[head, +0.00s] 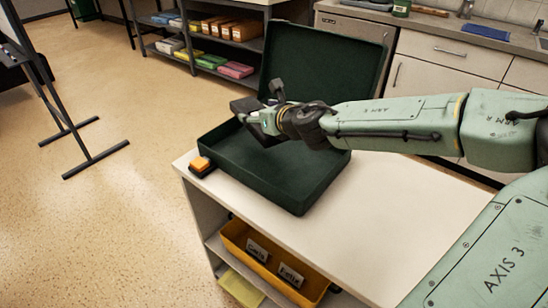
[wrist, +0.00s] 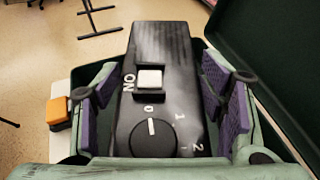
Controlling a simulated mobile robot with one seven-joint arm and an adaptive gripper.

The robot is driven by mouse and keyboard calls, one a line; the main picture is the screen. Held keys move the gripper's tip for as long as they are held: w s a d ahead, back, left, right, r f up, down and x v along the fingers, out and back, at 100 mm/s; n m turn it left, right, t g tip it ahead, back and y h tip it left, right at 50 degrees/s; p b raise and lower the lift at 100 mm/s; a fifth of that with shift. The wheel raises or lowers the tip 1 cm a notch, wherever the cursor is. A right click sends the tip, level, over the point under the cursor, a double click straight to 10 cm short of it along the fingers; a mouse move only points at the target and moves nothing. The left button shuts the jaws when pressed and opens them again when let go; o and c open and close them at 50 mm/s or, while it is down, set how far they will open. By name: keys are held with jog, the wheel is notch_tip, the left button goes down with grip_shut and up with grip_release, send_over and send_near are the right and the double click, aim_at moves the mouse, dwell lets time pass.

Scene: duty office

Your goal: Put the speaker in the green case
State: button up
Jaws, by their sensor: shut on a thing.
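The speaker is a black box with a white ON switch and a round knob marked 0, 1, 2; it fills the middle of the wrist view (wrist: 165,65). My gripper (wrist: 160,108) is shut on it, with a purple-padded finger on each side. In the head view the dark speaker (head: 243,104) and my gripper (head: 262,119) are above the open green case (head: 270,185), towards its back left. The case's lid (head: 325,65) stands up at the back. The case floor that shows is bare; my arm hides part of the case.
The case lies on a white-topped cart (head: 350,235). An orange and black object (head: 200,164) sits beside the case at the cart's left edge. A yellow bin (head: 265,262) is on the shelf below. The cart top right of the case is clear.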

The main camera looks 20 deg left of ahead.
jog(key=w+d, duration=0.2)
jog(key=d, duration=0.3)
jog(key=b, duration=0.3)
send_over(282, 154)
notch_tip(282, 154, down, 4)
jog(key=shift+f, duration=0.25)
jog(key=shift+f+p, duration=0.45)
jog(key=shift+f, duration=2.05)
jog(key=shift+f, duration=0.1)
jog(key=o, duration=1.7)
